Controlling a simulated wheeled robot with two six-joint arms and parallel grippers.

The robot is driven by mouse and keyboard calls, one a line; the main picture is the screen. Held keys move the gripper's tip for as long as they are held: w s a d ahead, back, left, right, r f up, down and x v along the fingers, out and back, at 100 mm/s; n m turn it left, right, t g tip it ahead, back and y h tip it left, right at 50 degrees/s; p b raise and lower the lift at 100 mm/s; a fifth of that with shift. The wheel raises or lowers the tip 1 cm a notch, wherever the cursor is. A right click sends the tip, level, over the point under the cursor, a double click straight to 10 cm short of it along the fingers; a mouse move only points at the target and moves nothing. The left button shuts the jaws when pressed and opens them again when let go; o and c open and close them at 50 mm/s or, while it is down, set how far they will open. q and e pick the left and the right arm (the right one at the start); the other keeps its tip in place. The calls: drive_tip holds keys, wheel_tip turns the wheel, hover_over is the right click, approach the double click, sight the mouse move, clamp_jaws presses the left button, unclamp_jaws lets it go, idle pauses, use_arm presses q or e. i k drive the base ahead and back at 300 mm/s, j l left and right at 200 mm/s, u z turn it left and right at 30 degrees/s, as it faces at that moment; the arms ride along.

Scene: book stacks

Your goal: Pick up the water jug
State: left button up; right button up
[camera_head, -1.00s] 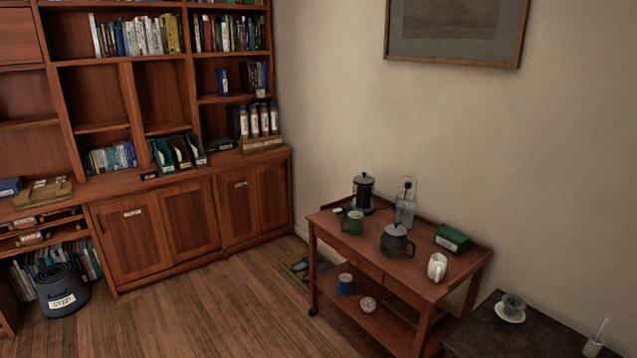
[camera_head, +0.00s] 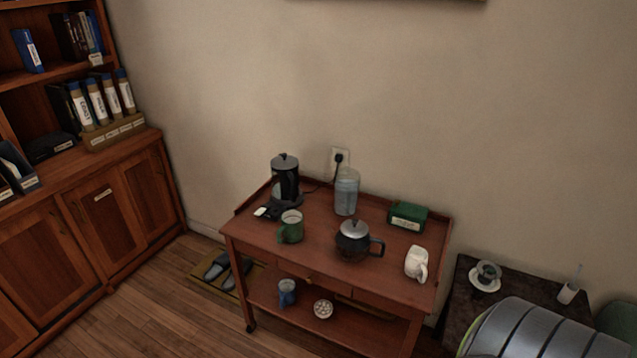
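The water jug (camera_head: 346,192) is a clear, pale-blue container standing upright at the back of the wooden tea cart (camera_head: 318,240), against the wall. A black kettle (camera_head: 285,180) stands to its left and a dark teapot (camera_head: 353,238) in front of it. A green box (camera_head: 407,216) lies to its right. Neither of my grippers is in view. A grey ribbed rounded thing (camera_head: 540,332) fills the lower right corner; I cannot tell what it is.
A green mug (camera_head: 291,227) and a white mug (camera_head: 416,262) stand on the cart top. A dark side table (camera_head: 457,310) with a cup and saucer (camera_head: 486,277) is at the right. Slippers (camera_head: 217,267) lie on a floor mat. A bookcase (camera_head: 150,142) is at the left. Wooden floor (camera_head: 150,310) is open in front.

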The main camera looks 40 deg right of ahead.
sight(346, 180)
drive_tip(key=i+j+z, duration=0.1)
drive_tip(key=i+z, duration=0.35)
drive_tip(key=i+j+z, duration=0.45)
drive_tip(key=i, duration=0.2)
drive_tip(key=i+j+z, duration=0.4)
drive_tip(key=i, duration=0.1)
